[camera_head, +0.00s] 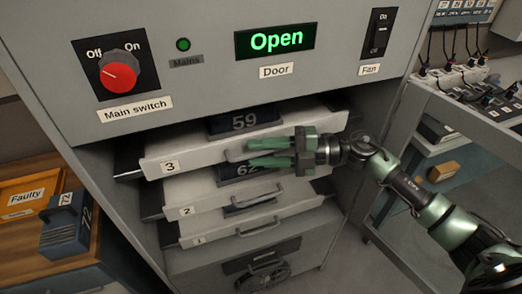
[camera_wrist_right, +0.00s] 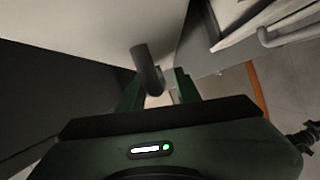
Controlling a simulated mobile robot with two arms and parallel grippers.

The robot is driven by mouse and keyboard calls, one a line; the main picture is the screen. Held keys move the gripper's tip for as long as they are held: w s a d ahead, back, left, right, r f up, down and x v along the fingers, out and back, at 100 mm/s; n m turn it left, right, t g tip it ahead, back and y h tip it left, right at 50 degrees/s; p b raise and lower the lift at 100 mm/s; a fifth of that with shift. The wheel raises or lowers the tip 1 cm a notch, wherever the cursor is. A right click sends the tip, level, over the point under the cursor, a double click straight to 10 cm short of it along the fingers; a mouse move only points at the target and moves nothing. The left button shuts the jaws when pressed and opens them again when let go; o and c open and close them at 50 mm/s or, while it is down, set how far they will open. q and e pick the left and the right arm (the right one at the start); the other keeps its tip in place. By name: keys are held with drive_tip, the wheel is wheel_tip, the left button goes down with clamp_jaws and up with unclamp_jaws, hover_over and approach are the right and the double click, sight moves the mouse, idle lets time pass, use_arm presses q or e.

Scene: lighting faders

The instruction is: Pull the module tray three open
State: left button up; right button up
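Module tray three (camera_head: 205,154) is the top white tray, labelled 3, in the grey cabinet. It stands out a little, and a dark module marked 59 (camera_head: 245,122) sits in it. My right gripper (camera_head: 251,153) reaches in from the right in front of the tray's handle, its two green fingers apart. In the right wrist view the grey handle (camera_wrist_right: 147,68) shows between the open fingers (camera_wrist_right: 158,88); I cannot tell whether they touch it. The gripper hides much of the handle in the head view. My left gripper is not in view.
Trays labelled 2 (camera_head: 205,207) and 1 (camera_head: 215,237) sit below, with a module marked 62 (camera_head: 236,170). The door display (camera_head: 275,40) reads Open. A Faulty box (camera_head: 25,197) stands at left, a grey cart (camera_head: 450,110) at right.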

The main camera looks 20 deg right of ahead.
clamp_jaws()
idle(1.4)
